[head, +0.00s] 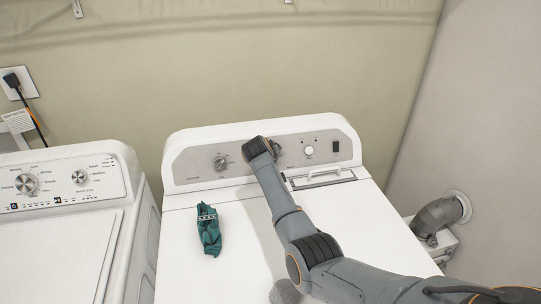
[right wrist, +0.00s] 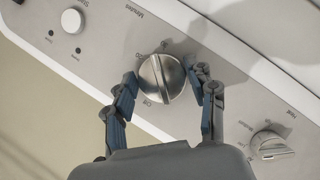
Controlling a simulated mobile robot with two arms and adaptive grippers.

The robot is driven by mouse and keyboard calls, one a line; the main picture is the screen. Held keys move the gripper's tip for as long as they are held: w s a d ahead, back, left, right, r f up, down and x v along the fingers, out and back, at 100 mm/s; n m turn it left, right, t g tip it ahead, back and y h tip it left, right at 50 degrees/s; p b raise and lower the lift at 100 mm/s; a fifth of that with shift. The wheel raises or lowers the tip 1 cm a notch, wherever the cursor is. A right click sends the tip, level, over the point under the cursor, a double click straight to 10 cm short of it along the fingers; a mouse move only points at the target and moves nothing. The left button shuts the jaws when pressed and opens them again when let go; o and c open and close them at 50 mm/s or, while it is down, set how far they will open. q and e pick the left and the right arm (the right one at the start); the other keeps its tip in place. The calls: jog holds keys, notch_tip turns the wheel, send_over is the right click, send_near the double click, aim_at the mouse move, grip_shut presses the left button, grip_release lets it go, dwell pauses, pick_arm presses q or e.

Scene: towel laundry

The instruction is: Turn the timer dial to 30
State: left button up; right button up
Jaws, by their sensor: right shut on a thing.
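The timer dial (right wrist: 160,80) is a round silver knob on the grey control panel (right wrist: 215,70) of the dryer. The panel appears upside down in the right wrist view. "Off" and "Minutes" are printed near the dial; the smaller numbers are hard to read. A raised grip runs across the dial, but its exact setting cannot be told. My right gripper (right wrist: 165,82) has one finger on each side of the dial and is shut on it. My left gripper is not in view.
A second knob (head: 221,162) sits left of the dial, and a white start button (head: 309,150) right of it. A green cloth (head: 209,232) lies on the dryer top (head: 180,260). A washer (head: 65,250) stands at the left, and a vent pipe (head: 437,217) at the right.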

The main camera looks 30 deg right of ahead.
jog(key=shift+m+y+p, duration=0.6)
jog(key=shift+m+y, duration=0.1)
jog(key=shift+m, duration=0.6)
jog(key=o, duration=1.2)
jog(key=shift+r, duration=0.1)
jog(key=v, duration=1.1)
jog(key=shift+s+a+r, duration=0.15)
jog(key=shift+r, duration=0.2)
jog(key=shift+f, duration=0.1)
